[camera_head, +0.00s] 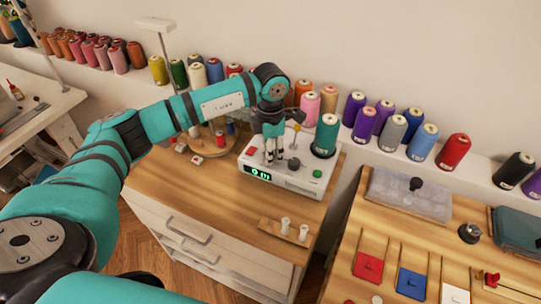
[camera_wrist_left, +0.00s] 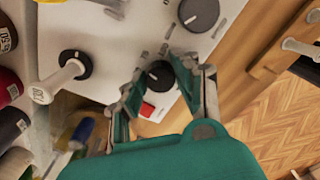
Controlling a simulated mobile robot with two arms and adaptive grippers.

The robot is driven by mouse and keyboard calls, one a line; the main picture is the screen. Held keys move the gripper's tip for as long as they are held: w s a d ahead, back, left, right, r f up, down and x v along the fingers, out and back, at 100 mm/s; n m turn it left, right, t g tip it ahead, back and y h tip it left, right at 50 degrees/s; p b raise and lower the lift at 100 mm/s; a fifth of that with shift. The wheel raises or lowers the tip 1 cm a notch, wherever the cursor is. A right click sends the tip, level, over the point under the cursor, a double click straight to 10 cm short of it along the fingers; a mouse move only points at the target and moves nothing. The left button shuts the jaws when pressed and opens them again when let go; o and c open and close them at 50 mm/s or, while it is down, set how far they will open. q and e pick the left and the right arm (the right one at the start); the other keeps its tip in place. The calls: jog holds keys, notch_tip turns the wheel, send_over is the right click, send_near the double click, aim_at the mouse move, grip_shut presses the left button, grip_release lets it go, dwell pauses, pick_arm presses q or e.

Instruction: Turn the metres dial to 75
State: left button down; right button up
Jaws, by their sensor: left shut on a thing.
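A white winding machine (camera_head: 286,179) stands on the wooden cabinet top. Its green display (camera_head: 258,174) appears to read 0 m. My left gripper (camera_head: 272,156) reaches down onto the machine, between a red button (camera_head: 252,150) and a second black dial (camera_head: 293,163). In the left wrist view, my left gripper (camera_wrist_left: 160,88) has its fingers on both sides of a black dial (camera_wrist_left: 160,74), taken as the metres dial, and is shut on it. The second dial (camera_wrist_left: 198,14) is clear of the fingers. Dial markings are too small to read. My right gripper is out of view.
A teal spool (camera_head: 326,135) stands on the machine's far right. A green button (camera_head: 317,173) is at its right front. A small board with two white bobbins (camera_head: 285,225) lies in front. Several thread spools (camera_head: 386,115) line the ledge behind.

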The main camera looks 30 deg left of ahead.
pick_arm(q)
jog(key=shift+m+b, duration=0.5)
jog(key=shift+m, duration=0.3)
jog(key=c, duration=1)
grip_release()
notch_tip(320, 180, up, 12)
jog(key=shift+r, duration=0.1)
